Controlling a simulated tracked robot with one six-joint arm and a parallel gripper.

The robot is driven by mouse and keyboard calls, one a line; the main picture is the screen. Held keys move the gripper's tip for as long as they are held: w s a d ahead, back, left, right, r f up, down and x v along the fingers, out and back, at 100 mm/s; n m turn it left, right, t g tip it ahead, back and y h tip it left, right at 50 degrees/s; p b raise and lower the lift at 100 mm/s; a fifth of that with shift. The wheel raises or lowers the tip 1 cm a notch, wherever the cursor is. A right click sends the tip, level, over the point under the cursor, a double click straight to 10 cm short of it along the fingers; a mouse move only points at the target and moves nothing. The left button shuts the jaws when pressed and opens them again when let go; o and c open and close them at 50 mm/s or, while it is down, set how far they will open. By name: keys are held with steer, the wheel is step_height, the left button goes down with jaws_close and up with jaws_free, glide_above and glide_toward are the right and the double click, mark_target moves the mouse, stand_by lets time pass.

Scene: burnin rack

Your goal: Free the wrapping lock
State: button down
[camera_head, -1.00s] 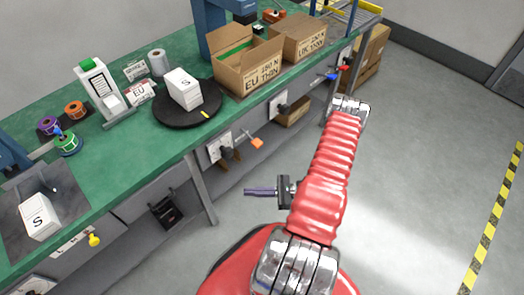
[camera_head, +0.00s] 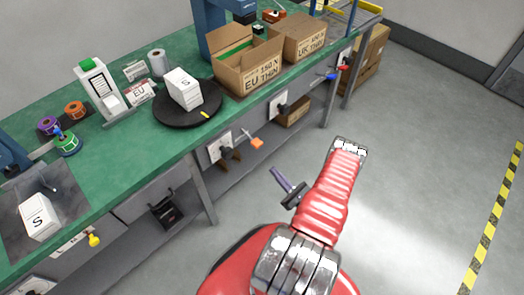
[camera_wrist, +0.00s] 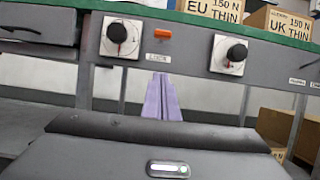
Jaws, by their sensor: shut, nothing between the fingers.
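An orange lever (camera_head: 257,142) sticks out from the bench front below the black turntable. It shows in the wrist view as an orange bar (camera_wrist: 163,33) lying level above a small label (camera_wrist: 158,58) too blurred to read. I cannot tell for sure that it is the wrapping lock. My gripper (camera_head: 277,172) is shut and empty, in the air in front of the bench, apart from the lever. In the wrist view its purple fingers (camera_wrist: 161,80) point at the panel just below the label.
White plates with black knobs flank the lever, the left one (camera_wrist: 118,38) and the right one (camera_wrist: 229,55). Open carton (camera_head: 262,80) and bench legs (camera_head: 201,188) are near. The floor to the right is clear.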

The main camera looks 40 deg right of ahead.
steer(key=shift+w, duration=0.15)
glide_toward(251, 137)
steer(key=shift+w+d+f, duration=0.1)
steer(key=shift+w+f, duration=0.1)
steer(key=shift+w, duration=1.7)
steer(key=shift+d, duration=0.1)
